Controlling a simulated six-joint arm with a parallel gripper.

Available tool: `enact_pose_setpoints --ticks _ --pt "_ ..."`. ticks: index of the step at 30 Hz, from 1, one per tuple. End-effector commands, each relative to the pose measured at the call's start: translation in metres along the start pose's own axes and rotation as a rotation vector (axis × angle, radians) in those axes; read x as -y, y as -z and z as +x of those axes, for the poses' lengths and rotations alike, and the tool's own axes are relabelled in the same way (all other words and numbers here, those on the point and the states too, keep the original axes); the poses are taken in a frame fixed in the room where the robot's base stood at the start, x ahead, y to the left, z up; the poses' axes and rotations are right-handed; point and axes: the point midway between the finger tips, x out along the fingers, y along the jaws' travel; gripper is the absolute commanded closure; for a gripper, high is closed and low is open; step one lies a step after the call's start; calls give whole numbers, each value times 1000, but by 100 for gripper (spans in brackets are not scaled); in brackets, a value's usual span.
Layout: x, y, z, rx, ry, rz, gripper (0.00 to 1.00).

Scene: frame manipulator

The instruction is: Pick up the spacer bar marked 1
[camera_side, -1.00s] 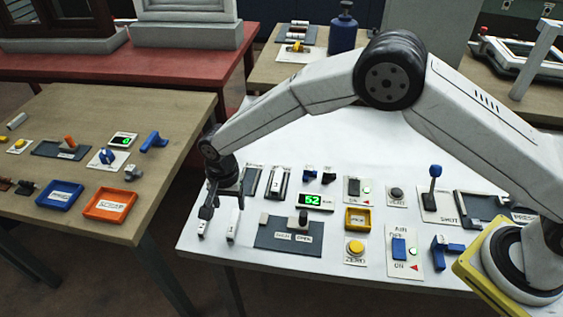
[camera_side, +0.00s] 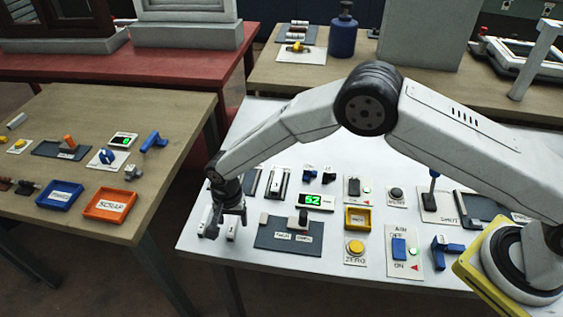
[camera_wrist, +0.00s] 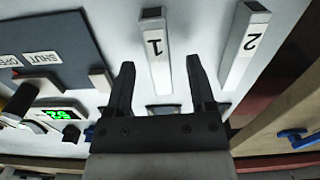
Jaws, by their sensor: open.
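The spacer bar marked 1 (camera_wrist: 158,62) is a white bar with a dark end, lying on the white table in the wrist view. My gripper (camera_wrist: 160,65) is open, with one dark finger on each side of this bar in the picture; I cannot tell how far above it the fingertips are. The bar marked 2 (camera_wrist: 243,45) lies to its right, outside the fingers. In the side view my gripper (camera_side: 226,226) is over the table's left end and partly hides both bars.
A dark grey panel (camera_side: 272,236) with a black knob lies close beside the bars. A lit green display (camera_side: 316,202), a yellow tray (camera_side: 358,218) and several switches stand further right. The white table's front edge is near; a wooden table (camera_side: 165,190) stands to the left.

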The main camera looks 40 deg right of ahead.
Motion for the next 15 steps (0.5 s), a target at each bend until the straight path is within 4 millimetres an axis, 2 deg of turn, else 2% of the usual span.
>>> enact_pose_setpoints --ticks 5,15 --pt "0 0 11 1 0 0 29" --pt "0 0 12 0 1 0 29"
